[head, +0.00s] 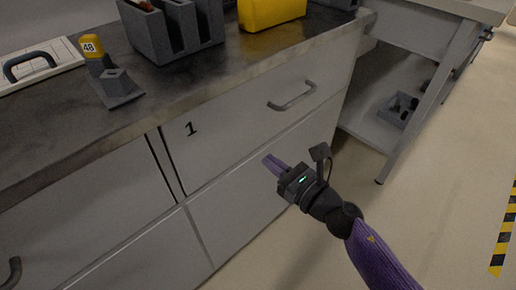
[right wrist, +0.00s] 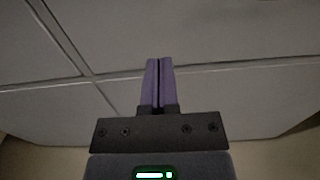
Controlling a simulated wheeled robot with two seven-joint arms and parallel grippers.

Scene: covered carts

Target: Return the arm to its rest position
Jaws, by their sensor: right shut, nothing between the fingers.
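My right gripper (head: 272,163) is in front of the grey cabinet (head: 240,205), below the drawer marked 1. Its purple fingers are shut with nothing between them. In the right wrist view the two fingers (right wrist: 159,85) lie side by side and point at the grey cabinet front (right wrist: 230,85). My right arm, in a purple sleeve, comes in from the lower right of the head view. My left gripper is not in view.
A drawer handle (head: 292,97) sticks out above my right gripper. The dark countertop (head: 60,135) holds a grey divided holder (head: 175,35), a yellow bin (head: 270,12) and a yellow-topped object marked 48 (head: 95,48). Open floor (head: 440,190) lies to the right.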

